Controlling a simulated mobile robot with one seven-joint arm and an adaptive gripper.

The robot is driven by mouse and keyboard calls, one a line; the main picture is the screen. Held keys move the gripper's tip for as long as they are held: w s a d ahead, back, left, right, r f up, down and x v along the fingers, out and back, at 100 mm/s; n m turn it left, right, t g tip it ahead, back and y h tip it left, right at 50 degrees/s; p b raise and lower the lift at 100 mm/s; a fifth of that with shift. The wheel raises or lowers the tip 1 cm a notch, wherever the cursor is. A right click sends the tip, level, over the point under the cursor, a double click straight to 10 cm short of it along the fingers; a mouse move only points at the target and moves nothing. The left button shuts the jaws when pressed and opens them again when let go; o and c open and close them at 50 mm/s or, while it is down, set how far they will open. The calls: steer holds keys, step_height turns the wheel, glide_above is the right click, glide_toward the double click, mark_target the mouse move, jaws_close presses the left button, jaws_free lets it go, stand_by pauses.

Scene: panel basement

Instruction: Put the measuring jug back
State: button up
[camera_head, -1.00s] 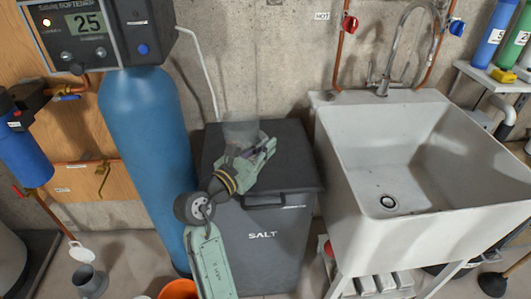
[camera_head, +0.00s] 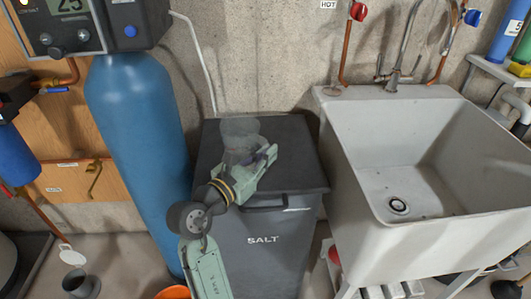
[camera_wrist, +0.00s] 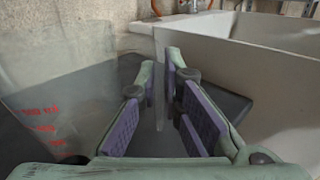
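The measuring jug (camera_head: 240,138) is clear and hard to make out; it stands on the dark lid of the salt bin (camera_head: 296,160). In the wrist view the jug (camera_wrist: 60,95) fills the left side, with red markings on its wall. My gripper (camera_head: 262,160) is pale green with purple pads and is low over the lid, at the jug's near right side. In the wrist view its fingers (camera_wrist: 160,100) are apart, with a thin clear upright strip, seemingly the jug's handle (camera_wrist: 161,75), between them. Gaps show beside the strip.
A white utility sink (camera_head: 345,150) stands close on the right of the bin. A tall blue softener tank (camera_head: 140,140) stands close on the left. A concrete wall is behind. An orange bucket (camera_head: 173,293) and a grey cup (camera_head: 82,284) are on the floor at lower left.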

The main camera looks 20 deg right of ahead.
steer(key=o, duration=0.4)
steer(key=shift+a+r, duration=0.1)
steer(key=shift+r, duration=0.15)
steer(key=b+v, duration=0.1)
steer(key=v, duration=1.1)
steer(key=shift+f, duration=0.1)
